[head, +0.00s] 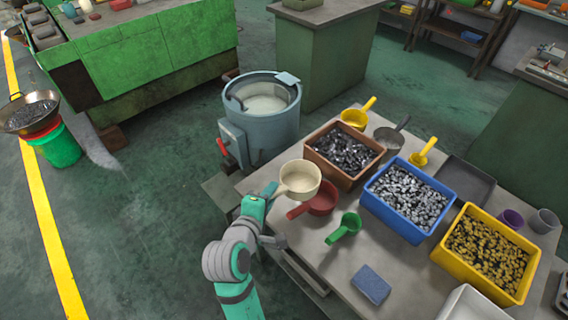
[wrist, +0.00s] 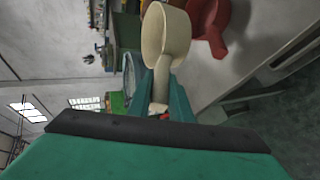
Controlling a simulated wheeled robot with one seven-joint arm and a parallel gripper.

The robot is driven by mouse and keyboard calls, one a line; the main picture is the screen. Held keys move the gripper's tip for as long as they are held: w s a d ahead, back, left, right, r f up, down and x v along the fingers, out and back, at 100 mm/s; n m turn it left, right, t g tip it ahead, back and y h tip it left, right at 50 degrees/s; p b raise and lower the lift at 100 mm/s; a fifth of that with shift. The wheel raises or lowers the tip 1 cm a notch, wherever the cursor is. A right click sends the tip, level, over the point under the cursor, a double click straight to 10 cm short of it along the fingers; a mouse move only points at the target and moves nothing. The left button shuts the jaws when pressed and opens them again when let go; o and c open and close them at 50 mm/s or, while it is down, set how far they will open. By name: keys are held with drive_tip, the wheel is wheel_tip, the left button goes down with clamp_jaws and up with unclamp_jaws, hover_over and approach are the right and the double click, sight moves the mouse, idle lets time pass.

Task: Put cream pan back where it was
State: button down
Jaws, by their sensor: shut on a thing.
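The cream pan (head: 301,178) is a small round pan with a short handle, at the left edge of the grey table (head: 330,262) in the head view. My gripper (head: 268,192) is shut on its handle. In the wrist view the cream pan (wrist: 166,36) shows with its handle between my gripper's fingers (wrist: 160,95).
A green scoop (head: 346,226) and a blue sponge (head: 371,284) lie on the table. Brown (head: 331,172), blue (head: 383,211) and yellow (head: 449,264) bins of metal parts stand to the right. A grey-blue round machine (head: 263,125) stands behind. Bare tabletop shows around the sponge.

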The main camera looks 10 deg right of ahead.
drive_tip(key=shift+w+a+f, duration=0.35)
drive_tip(key=shift+w+f, duration=1.8)
drive_tip(key=shift+w, duration=0.3)
drive_tip(key=shift+w+a+f, duration=0.35)
drive_tip(key=shift+w+f, duration=1.85)
drive_tip(key=shift+w, duration=0.25)
drive_tip(key=shift+w+a+f, duration=0.35)
drive_tip(key=shift+w+f, duration=1.8)
drive_tip(key=shift+w, duration=0.3)
drive_tip(key=c, duration=1.6)
unclamp_jaws()
drive_tip(key=shift+f, duration=0.15)
